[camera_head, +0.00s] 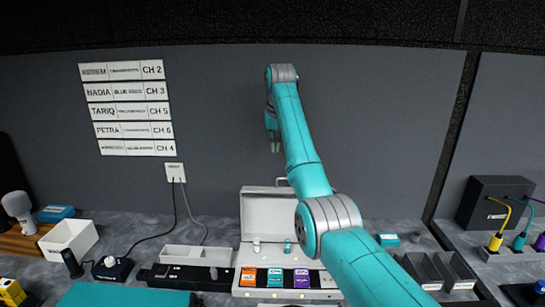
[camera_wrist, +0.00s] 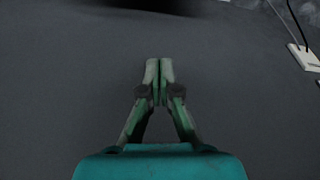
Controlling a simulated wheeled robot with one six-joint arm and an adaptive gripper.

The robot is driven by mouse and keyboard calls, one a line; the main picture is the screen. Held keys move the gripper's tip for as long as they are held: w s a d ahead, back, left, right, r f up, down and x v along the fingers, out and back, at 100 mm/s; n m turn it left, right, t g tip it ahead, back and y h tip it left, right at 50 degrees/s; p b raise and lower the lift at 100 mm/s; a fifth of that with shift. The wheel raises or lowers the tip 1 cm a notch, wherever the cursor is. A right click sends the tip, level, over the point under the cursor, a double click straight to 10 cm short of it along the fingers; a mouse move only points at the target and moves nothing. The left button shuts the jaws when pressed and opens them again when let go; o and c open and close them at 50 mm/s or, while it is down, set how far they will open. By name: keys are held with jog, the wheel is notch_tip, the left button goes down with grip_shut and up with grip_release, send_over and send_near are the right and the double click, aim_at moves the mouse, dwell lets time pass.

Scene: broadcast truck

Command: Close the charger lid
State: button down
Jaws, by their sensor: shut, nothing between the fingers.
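The charger is a light grey case on the counter below my arm. Its lid (camera_head: 262,212) stands up, open, at the back of the case, and my arm hides part of its right side. The charger base (camera_head: 245,259) holds several colored items in orange, teal and purple, with small round pieces behind them. My gripper (camera_head: 275,148) is raised well above the lid, in front of the grey wall, and touches nothing. In the wrist view my gripper (camera_wrist: 159,62) has its fingertips together with nothing between them.
A white open box (camera_head: 68,240) and a grey tray (camera_head: 195,256) stand left of the charger. Dark bins (camera_head: 440,270) are on the right. A wall outlet (camera_head: 174,172) has cables running down. Name strips (camera_head: 127,108) hang on the wall. The air around my gripper is clear.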

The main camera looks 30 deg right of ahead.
jog(key=x, duration=0.9)
jog(key=shift+s+f, duration=0.15)
jog(key=shift+f, duration=0.15)
jog(key=shift+s+a+r, duration=0.1)
jog(key=shift+s+a, duration=0.15)
jog(key=shift+s, duration=0.35)
jog(key=shift+s+a, duration=0.3)
jog(key=shift+s, duration=0.3)
jog(key=shift+s+a+r, duration=0.1)
jog(key=shift+s+a, duration=0.15)
jog(key=shift+s, duration=0.35)
